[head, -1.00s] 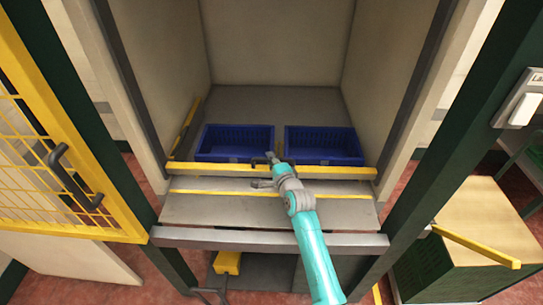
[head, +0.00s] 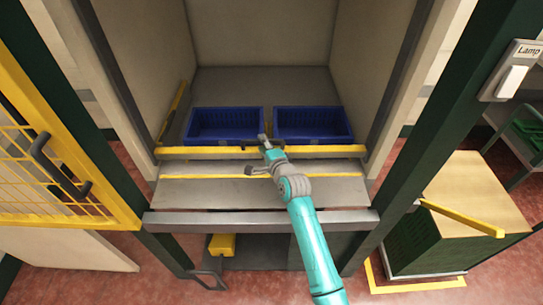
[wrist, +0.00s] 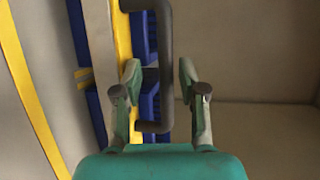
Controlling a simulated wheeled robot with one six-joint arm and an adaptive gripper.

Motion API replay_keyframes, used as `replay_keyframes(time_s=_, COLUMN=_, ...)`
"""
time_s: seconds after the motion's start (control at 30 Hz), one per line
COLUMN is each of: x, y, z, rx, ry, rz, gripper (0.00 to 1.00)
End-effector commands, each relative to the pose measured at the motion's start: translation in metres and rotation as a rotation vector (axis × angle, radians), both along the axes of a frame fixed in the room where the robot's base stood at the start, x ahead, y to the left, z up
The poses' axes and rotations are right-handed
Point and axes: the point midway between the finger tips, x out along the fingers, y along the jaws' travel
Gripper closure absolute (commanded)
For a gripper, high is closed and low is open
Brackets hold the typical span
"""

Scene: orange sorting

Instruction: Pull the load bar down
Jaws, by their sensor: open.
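The load bar (head: 200,153) is a yellow bar lying level across the front of the bay in the head view. It runs upright in the wrist view (wrist: 122,45). A dark handle (wrist: 166,55) is fixed to it and stands out from it. My gripper (head: 258,155) is at the bar, right of its left half. In the wrist view my gripper (wrist: 160,76) is open, one finger on each side of the handle's grip, with gaps visible. In the head view my gripper hides most of the handle.
Two blue crates (head: 226,141) (head: 312,139) stand behind the bar in the bay. A grey ledge (head: 190,193) with a yellow stripe and a metal rail (head: 180,221) lie in front. Green posts flank the bay. A yellow mesh gate (head: 50,165) is left, a box (head: 450,225) right.

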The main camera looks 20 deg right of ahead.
Motion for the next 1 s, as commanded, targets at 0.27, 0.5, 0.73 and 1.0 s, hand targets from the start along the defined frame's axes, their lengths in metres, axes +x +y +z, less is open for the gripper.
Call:
replay_keyframes(time_s=0.27, x=-0.055, y=-0.008, z=0.009, rx=0.001, ry=0.001, rz=0.0, gripper=0.59)
replay_keyframes(time_s=0.5, x=-0.085, y=-0.012, z=0.014, rx=0.001, ry=0.002, rz=0.0, gripper=0.59)
replay_keyframes(time_s=0.73, x=-0.093, y=-0.013, z=0.017, rx=0.001, ry=0.001, rz=0.0, gripper=0.59)
replay_keyframes(time_s=1.0, x=-0.093, y=-0.013, z=0.016, rx=0.001, ry=0.001, rz=0.0, gripper=0.59)
